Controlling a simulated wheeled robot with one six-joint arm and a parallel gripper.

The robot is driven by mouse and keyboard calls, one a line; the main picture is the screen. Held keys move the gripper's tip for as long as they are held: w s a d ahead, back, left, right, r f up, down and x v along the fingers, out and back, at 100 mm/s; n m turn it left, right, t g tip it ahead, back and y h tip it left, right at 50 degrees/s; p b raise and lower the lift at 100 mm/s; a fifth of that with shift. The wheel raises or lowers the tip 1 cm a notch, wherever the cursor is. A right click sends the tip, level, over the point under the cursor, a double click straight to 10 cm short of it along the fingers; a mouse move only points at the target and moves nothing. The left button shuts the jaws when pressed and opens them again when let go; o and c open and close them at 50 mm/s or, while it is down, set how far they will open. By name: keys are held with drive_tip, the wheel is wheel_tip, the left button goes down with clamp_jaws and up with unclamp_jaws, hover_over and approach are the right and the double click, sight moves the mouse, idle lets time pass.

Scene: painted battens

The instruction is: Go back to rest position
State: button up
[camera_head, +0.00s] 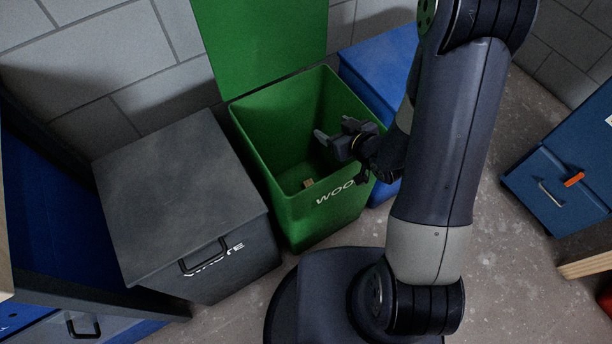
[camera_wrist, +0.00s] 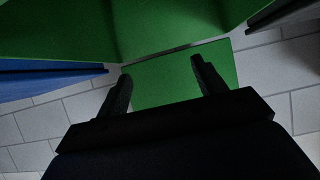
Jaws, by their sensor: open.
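My gripper (camera_head: 328,139) is over the right part of the open green bin (camera_head: 262,165) in the head view. In the wrist view its two fingers (camera_wrist: 160,78) are spread apart with nothing between them, and green bin surfaces show beyond them. The bin's green lid (camera_head: 262,35) stands raised at the back. A small tan piece (camera_head: 308,183) lies inside the bin, low down. My arm covers part of the bin's right side and the end of its white lettering.
A grey bin (camera_head: 170,190) with its lid shut stands left of the green bin. A blue bin (camera_head: 385,65) stands behind on the right. A blue cabinet (camera_head: 560,180) with an orange-marked handle is at the right. A grey block wall (camera_head: 90,60) runs behind. Bare floor (camera_head: 515,130) shows between.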

drive_tip(key=shift+s+d+r, duration=0.1)
drive_tip(key=shift+s, duration=0.05)
drive_tip(key=x, duration=1.1)
drive_tip(key=shift+r+p, duration=1.5)
drive_tip(key=shift+r, duration=1.35)
